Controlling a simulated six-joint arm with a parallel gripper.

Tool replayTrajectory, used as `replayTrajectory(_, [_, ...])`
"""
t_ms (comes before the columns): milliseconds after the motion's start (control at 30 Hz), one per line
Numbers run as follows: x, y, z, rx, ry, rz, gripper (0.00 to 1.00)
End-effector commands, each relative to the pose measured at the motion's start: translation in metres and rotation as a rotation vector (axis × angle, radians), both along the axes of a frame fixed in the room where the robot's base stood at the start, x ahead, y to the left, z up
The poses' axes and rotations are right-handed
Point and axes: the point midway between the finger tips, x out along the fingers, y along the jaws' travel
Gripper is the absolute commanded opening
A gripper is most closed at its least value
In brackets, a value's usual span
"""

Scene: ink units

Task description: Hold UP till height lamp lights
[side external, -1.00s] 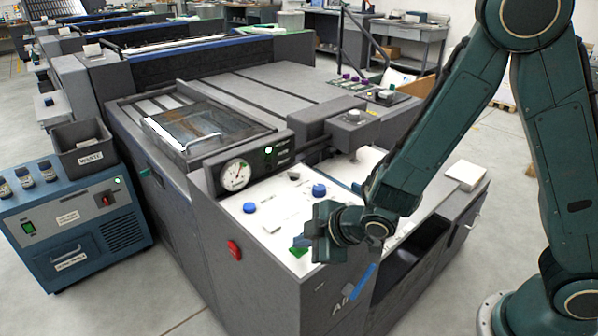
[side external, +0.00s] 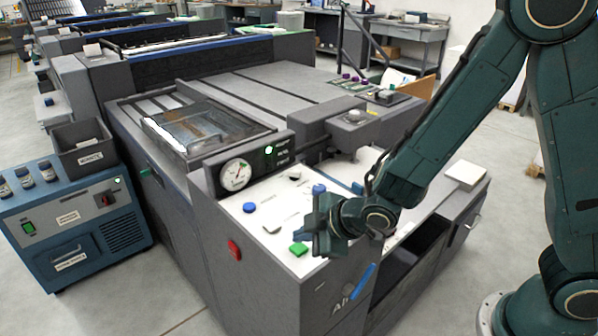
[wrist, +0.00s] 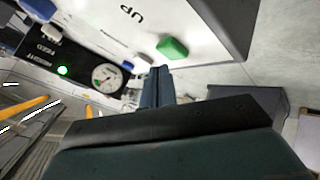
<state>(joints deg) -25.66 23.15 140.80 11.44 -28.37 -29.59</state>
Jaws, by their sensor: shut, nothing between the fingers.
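The green button (side external: 298,249) sits at the near corner of the white control panel (side external: 262,217). In the wrist view the green button (wrist: 172,47) stands close to the printed word UP (wrist: 131,14). My gripper (side external: 318,232) is shut and empty, just right of the green button in the side view; its fingertips (wrist: 155,73) appear apart from the button in the wrist view. A green lamp (side external: 268,149) is lit on the black strip beside the round gauge (side external: 236,175). The lit lamp (wrist: 63,70) and gauge (wrist: 107,78) also show in the wrist view; I cannot read the lamp's label for certain.
Blue knobs (side external: 250,207) and small switches share the panel. A red button (side external: 234,250) is on the machine's front. A raised grey block (side external: 351,119) stands behind the panel. A blue cabinet (side external: 75,222) with a grey bin is at left. The floor in front is clear.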

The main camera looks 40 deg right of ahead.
Motion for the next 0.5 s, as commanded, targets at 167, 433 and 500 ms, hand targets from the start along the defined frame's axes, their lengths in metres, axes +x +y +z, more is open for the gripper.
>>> replayTrajectory(167, [0.000,0.000,0.000,0.001,-0.001,0.001,0.00])
replayTrajectory(433, [0.001,0.000,0.008,0.002,-0.003,0.000,0.00])
replayTrajectory(500, [0.001,0.000,0.012,0.003,-0.003,-0.001,0.00])
